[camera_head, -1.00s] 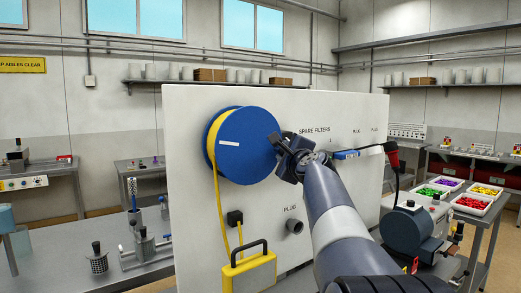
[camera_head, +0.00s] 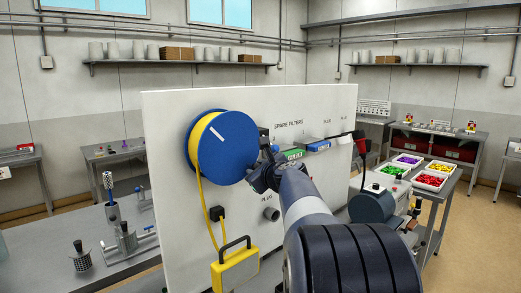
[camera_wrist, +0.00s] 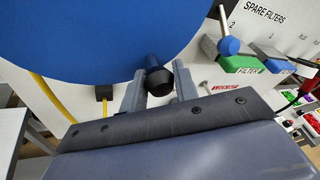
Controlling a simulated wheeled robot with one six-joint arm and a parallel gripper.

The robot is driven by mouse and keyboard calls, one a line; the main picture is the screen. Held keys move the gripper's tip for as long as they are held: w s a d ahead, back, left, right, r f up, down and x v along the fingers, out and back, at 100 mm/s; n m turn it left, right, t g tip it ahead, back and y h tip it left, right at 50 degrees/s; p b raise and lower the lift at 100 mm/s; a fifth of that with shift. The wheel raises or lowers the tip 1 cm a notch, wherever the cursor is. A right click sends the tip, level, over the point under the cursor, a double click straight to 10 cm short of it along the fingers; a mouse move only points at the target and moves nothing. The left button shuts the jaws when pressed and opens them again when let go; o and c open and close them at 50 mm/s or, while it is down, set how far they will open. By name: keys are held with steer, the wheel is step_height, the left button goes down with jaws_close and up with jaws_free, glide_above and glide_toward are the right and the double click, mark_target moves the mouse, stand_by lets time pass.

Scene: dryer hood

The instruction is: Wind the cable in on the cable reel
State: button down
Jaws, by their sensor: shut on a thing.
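The blue cable reel (camera_head: 222,160) is mounted on the white panel (camera_head: 320,205), with a white mark on its face. The yellow cable (camera_head: 203,205) hangs from the reel's left side toward a yellow box (camera_head: 236,270) with a black handle. My gripper (camera_head: 262,177) is at the reel's lower right edge. In the wrist view my gripper (camera_wrist: 158,90) is shut on the dark knob (camera_wrist: 158,81) of the reel's handle, one finger on each side. The blue disc (camera_wrist: 90,35) fills the upper left there. My arm hides part of the panel.
A green filter (camera_head: 291,154) and a blue filter (camera_head: 318,145) sit on the panel right of my gripper. A grey plug socket (camera_head: 270,213) sticks out below. A bench with cylindrical parts (camera_head: 80,255) stands at left; trays (camera_head: 433,173) of coloured parts stand at right.

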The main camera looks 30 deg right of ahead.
mark_target(239, 180)
steer(key=shift+s+a+f+m+g+y, duration=0.15)
steer(key=shift+a+f+m+g+y, duration=0.2)
steer(key=shift+a+m, duration=0.4)
steer(key=shift+s+a+f+m+g+y, duration=0.1)
steer(key=shift+a+f+m+g+y, duration=0.15)
steer(key=shift+a+m+y, duration=0.45)
steer(key=shift+s+a+f+m+g+y, duration=0.2)
steer(key=shift+a+f+m, duration=0.3)
steer(key=shift+m, duration=0.45)
steer(key=shift+a, duration=0.15)
steer(key=c, duration=1.4)
jaws_free()
steer(key=shift+w, duration=0.1)
steer(key=b+v, duration=0.1)
steer(key=v, duration=1)
steer(key=shift+b, duration=0.35)
